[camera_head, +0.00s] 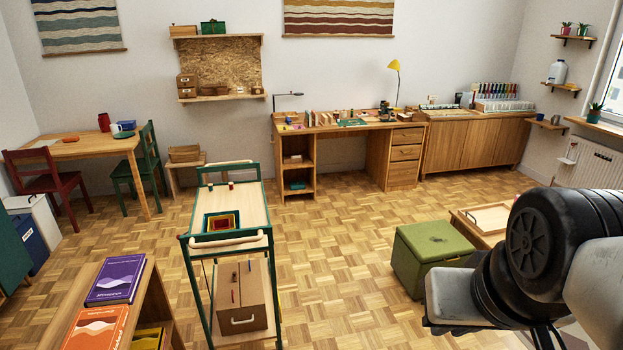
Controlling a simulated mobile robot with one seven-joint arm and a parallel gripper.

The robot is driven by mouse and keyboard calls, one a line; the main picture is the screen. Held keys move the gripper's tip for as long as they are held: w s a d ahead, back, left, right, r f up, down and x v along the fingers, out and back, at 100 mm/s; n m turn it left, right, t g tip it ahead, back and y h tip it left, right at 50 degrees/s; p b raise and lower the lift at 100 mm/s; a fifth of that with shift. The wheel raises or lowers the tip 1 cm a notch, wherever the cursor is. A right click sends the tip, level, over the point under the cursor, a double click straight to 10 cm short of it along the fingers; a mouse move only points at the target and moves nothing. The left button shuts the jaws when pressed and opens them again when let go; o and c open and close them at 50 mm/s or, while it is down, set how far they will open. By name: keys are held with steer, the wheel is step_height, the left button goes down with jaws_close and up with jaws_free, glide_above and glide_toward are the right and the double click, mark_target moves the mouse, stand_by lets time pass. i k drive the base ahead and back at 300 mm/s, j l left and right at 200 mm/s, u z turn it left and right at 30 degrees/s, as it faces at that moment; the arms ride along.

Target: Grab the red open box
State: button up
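On the top of a green-framed wooden trolley (255,205) in the middle of the room sits a small set of open boxes, seemingly nested. The outer box is dark green (206,225), with red and yellow showing inside it (222,222). The red open box appears to be one of these, but its rim is too small to make out clearly. A tiny red item (231,184) stands farther back on the trolley top. Black and grey links of my arm fill the lower right. My gripper's fingers do not show.
A brown case (255,290) is on the trolley's lower level. A shelf with purple (117,280) and orange books (95,328) stands at lower left. A green ottoman (435,245) is to the right. Parquet floor (335,260) is clear between trolley and ottoman.

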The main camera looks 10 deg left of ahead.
mark_target(222, 224)
steer(key=i+j+u, duration=0.1)
steer(key=i+j, duration=0.15)
steer(key=i, duration=0.15)
steer(key=i+j+u, duration=0.15)
steer(key=i, duration=0.3)
steer(key=i+j+u, duration=0.1)
steer(key=i, duration=0.35)
steer(key=i+j+u, duration=0.3)
steer(key=i+j, duration=0.55)
steer(key=i, duration=0.05)
